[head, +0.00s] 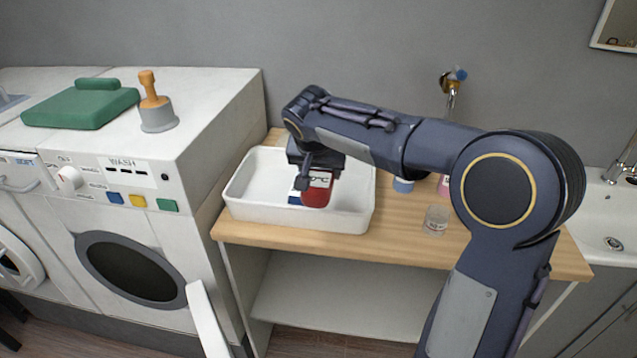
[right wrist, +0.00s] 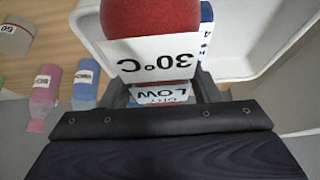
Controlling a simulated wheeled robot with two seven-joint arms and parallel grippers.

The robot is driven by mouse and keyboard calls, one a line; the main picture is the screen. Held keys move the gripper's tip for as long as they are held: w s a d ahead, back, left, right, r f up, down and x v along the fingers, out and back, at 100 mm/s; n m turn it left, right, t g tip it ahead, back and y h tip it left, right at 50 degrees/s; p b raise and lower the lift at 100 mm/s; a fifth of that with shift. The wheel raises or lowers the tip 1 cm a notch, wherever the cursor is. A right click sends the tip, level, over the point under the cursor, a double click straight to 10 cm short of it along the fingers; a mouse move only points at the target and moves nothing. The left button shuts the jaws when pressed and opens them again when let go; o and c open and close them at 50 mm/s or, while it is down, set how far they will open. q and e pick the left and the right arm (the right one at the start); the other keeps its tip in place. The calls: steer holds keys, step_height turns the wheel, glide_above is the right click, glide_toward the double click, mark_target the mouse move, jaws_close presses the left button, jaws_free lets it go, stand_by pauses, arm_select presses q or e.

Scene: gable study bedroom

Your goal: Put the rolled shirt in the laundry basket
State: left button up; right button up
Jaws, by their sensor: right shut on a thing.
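A red rolled shirt (head: 316,194) with a white "30°C" tag shows in the head view, within the outline of the white rectangular tub (head: 290,217). My right gripper (head: 309,170) comes down over the tub and is shut on the red roll. In the right wrist view the red roll (right wrist: 150,17) sits between the fingers (right wrist: 163,90), its tag facing the camera. A blue thing (right wrist: 207,28) shows right behind it, partly hidden. I cannot tell whether the roll touches the tub's floor. No other basket shows. My left gripper is not in view.
The tub stands on a wooden counter (head: 420,252). A clear cup (head: 436,220), a blue bottle (right wrist: 84,88) and a pink bottle (right wrist: 45,90) stand to its right. A washing machine (head: 130,240) bears a folded green thing (head: 80,105) and a grey-orange plunger-like thing (head: 157,112). A sink is far right.

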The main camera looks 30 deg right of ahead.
steer(key=w+d+f+p, duration=0.1)
steer(key=d+f, duration=0.1)
steer(key=d, duration=0.1)
steer(key=w+d+f, duration=0.2)
steer(key=d+f, duration=0.1)
steer(key=d, duration=0.1)
steer(key=w+d+f+p, duration=0.1)
steer(key=d+f, duration=0.1)
steer(key=d, duration=0.1)
steer(key=shift+w+d+f+p, duration=0.15)
steer(key=shift+w+f+p, duration=0.15)
steer(key=shift+w+f, duration=0.1)
steer(key=shift+w+d+f, duration=0.15)
steer(key=shift+d+f, duration=0.25)
steer(key=shift+f, duration=0.1)
step_height(320, 180, down, 4)
steer(key=shift+w+d+r, duration=0.1)
steer(key=shift+d+r, duration=0.05)
steer(key=shift+r, duration=0.05)
steer(key=shift+f, duration=0.15)
steer(key=o, duration=0.8)
